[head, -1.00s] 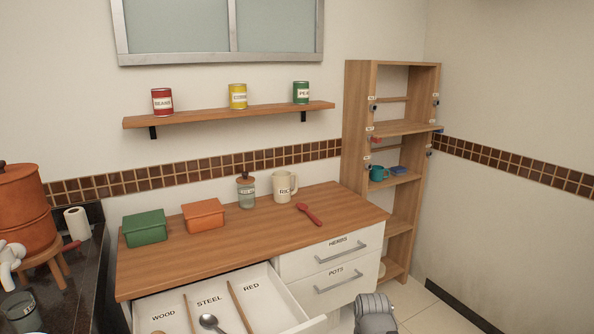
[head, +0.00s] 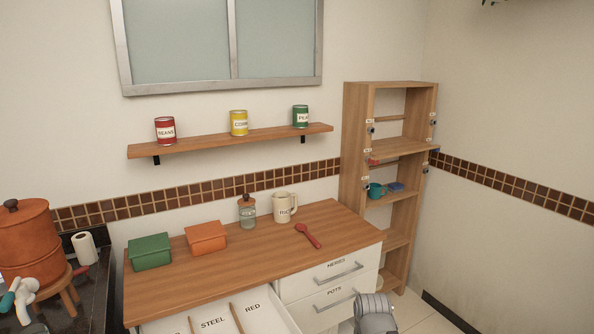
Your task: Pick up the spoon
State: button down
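A red spoon (head: 307,236) lies on the wooden counter top (head: 240,266), near its right end and just right of the mug. Its bowl points toward the mug and its handle toward the front right. Below the counter top, an open drawer (head: 265,318) shows the labels STEEL and RED between wooden dividers. The drawer's lower part is cut off by the bottom edge, and no spoon shows in the visible part. A grey rounded part of my arm shows at the bottom, right of the drawers. My gripper's fingers are not in view.
A cream mug (head: 284,207), a glass jar (head: 247,211), an orange box (head: 205,237) and a green box (head: 149,252) line the counter's back. A shelf unit (head: 354,170) stands right of the counter. The counter's front middle is clear.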

aim_at(302, 228)
jog(key=z, duration=0.25)
jog(key=i, duration=1.2)
jog(key=u, duration=0.6)
